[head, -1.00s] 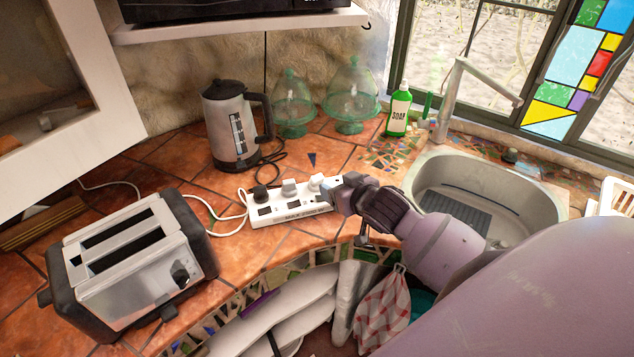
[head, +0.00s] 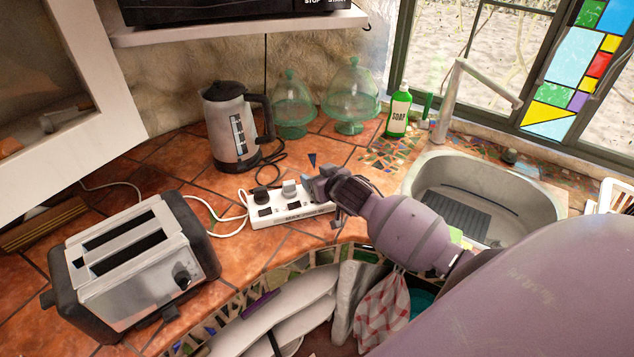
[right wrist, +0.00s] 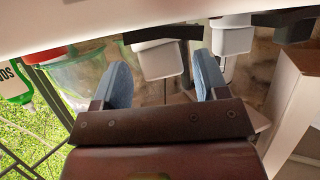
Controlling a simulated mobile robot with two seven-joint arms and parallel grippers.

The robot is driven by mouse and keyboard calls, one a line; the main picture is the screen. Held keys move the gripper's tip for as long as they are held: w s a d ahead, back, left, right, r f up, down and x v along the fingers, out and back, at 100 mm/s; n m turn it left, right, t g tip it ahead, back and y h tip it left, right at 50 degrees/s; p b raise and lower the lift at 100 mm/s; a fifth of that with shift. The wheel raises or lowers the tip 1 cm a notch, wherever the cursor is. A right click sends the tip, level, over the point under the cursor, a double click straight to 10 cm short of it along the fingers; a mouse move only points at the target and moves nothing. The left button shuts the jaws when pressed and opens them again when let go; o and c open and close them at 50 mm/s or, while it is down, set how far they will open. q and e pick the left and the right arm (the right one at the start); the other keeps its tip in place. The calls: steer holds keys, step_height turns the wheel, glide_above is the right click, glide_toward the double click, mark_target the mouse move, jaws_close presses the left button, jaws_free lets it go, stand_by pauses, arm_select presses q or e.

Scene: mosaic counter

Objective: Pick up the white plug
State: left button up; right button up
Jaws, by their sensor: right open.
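A white power strip (head: 292,213) lies on the tiled counter between the toaster and the sink. A black plug (head: 265,197) and a grey-white plug (head: 290,189) stand in it. The white plug at its right end is hidden behind my right gripper (head: 314,188) in the head view. In the right wrist view, where the scene appears upside down, the white plug (right wrist: 160,60) shows between the two blue-grey fingers of the open right gripper (right wrist: 162,84). I cannot tell whether the fingers touch it. Another pale plug (right wrist: 232,38) is just beyond the right finger. My left gripper is not in view.
A toaster (head: 130,262) stands at left and a kettle (head: 231,130) behind the strip. Glass domes (head: 351,95), a green soap bottle (head: 398,112) and the sink (head: 548,205) lie back and right. Cables run across the counter near the strip.

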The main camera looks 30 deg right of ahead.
steer(key=shift+w+f, duration=0.15)
steer(key=shift+w, duration=0.2)
steer(key=shift+c, duration=0.5)
steer(key=c, duration=0.9)
steer(key=shift+c, duration=0.2)
